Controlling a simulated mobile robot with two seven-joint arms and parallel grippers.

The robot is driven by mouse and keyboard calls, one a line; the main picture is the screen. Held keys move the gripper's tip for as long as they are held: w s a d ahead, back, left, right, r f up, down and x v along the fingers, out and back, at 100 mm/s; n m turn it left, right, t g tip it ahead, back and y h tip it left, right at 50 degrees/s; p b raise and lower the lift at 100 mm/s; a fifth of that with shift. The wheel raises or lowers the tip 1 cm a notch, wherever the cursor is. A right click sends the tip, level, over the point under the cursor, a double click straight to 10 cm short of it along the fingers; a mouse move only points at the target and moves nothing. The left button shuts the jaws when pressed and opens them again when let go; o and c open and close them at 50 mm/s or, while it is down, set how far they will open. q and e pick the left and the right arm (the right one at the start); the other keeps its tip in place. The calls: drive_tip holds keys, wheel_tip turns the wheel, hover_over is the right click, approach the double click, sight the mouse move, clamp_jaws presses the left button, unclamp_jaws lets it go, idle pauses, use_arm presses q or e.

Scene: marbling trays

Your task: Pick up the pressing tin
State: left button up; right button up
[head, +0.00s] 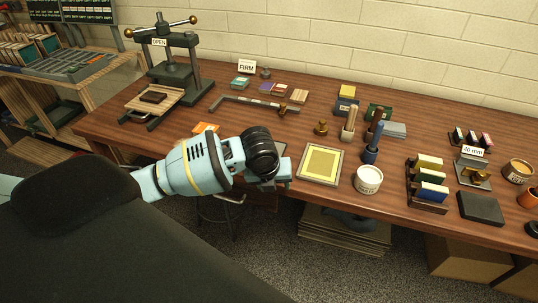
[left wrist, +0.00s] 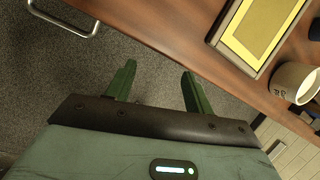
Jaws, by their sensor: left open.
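I cannot tell for sure which thing is the pressing tin. A round white tin (head: 368,181) with pale contents stands upright near the table's front edge; it also shows at the right of the left wrist view (left wrist: 292,84), with small lettering on its side. Another round tin (head: 518,171), with tan contents, stands at the far right. My left gripper (head: 281,172) is at the table's front edge, left of the white tin and apart from it. In the left wrist view its fingers (left wrist: 158,70) are open and empty, over the floor. My right gripper is not in view.
A yellow panel in a pale frame (head: 300,174) lies between my left gripper and the white tin. Stamps, colored blocks and a dark pad (head: 480,208) stand to the right. A screw press (head: 175,65) marked OPEN stands back left. Bare wood lies around the middle.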

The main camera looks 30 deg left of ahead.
use_arm(q)
drive_tip(key=w+a+r+m+y, duration=0.1)
drive_tip(key=w+a+r+m, duration=0.2)
drive_tip(key=w+a+r, duration=0.3)
drive_tip(key=shift+s+a+x, duration=0.15)
drive_tip(key=shift+x, duration=0.95)
drive_tip(key=shift+s+a+x, duration=0.15)
drive_tip(key=shift+x, duration=0.9)
drive_tip(key=shift+s+a+x, duration=0.15)
drive_tip(key=shift+x, duration=0.95)
drive_tip(key=c, duration=1.1)
